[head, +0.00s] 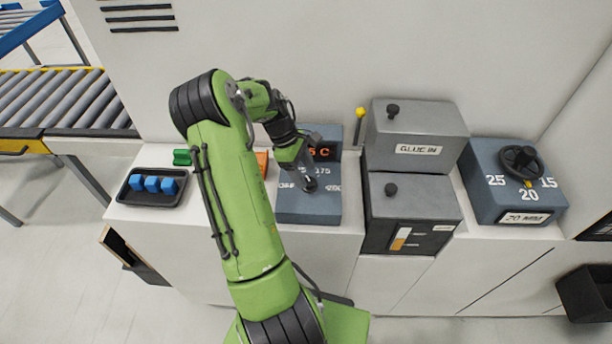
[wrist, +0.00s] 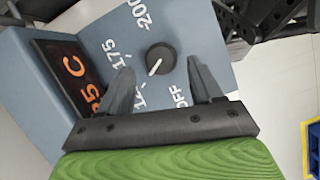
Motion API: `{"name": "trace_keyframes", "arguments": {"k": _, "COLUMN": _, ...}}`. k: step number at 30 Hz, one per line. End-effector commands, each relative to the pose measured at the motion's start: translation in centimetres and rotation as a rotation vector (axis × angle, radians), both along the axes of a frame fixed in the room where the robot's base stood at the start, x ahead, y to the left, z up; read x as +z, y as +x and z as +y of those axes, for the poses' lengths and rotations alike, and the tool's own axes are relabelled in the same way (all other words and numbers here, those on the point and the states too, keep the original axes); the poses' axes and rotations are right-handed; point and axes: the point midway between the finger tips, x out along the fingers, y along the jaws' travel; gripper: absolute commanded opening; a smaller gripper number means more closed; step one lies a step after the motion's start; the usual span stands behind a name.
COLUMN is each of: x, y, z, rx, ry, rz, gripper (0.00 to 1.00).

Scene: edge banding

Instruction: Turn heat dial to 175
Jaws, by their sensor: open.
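The heat dial (wrist: 161,59) is a dark round knob with a white pointer line, on a blue-grey panel (wrist: 205,40). The pointer aims down-left in the wrist view, towards a label starting "12", partly hidden by a finger. The labels OFF, 175 and 200 also show, with 175 to the left of the dial. An orange display (wrist: 72,78) reads "5 C" at its end, its first part hidden. My gripper (wrist: 159,70) is open, its fingers on either side of the dial's near edge, with gaps visible. In the head view my gripper (head: 308,184) is over the panel.
A grey GLUE IN box (head: 416,138) stands right of the heat panel, with a yellow-tipped stick (head: 360,114) beside it. Further right is a blue-grey unit with a black handwheel (head: 519,158). A black tray (head: 137,198) with blue blocks lies left.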

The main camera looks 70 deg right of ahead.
Motion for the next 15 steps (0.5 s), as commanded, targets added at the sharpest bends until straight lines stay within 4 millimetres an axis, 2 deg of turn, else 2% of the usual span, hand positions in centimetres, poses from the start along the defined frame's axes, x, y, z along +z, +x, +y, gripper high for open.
{"name": "trace_keyframes", "arguments": {"k": 3, "x": -1.7, "y": -0.7, "z": 0.1, "rx": -0.001, "ry": 0.002, "rz": 0.001, "gripper": 0.65}}
{"name": "trace_keyframes", "arguments": {"k": 6, "x": -2.4, "y": -1.0, "z": 0.1, "rx": 0.000, "ry": 0.000, "rz": 0.000, "gripper": 0.65}}
{"name": "trace_keyframes", "arguments": {"k": 13, "x": -2.5, "y": -1.0, "z": 0.0, "rx": 0.000, "ry": -0.001, "rz": -0.001, "gripper": 0.65}}
{"name": "trace_keyframes", "arguments": {"k": 14, "x": -2.5, "y": -1.0, "z": 0.0, "rx": 0.000, "ry": -0.001, "rz": -0.001, "gripper": 0.63}}
{"name": "trace_keyframes", "arguments": {"k": 15, "x": -2.5, "y": -1.0, "z": 0.0, "rx": 0.000, "ry": -0.001, "rz": -0.001, "gripper": 0.57}}
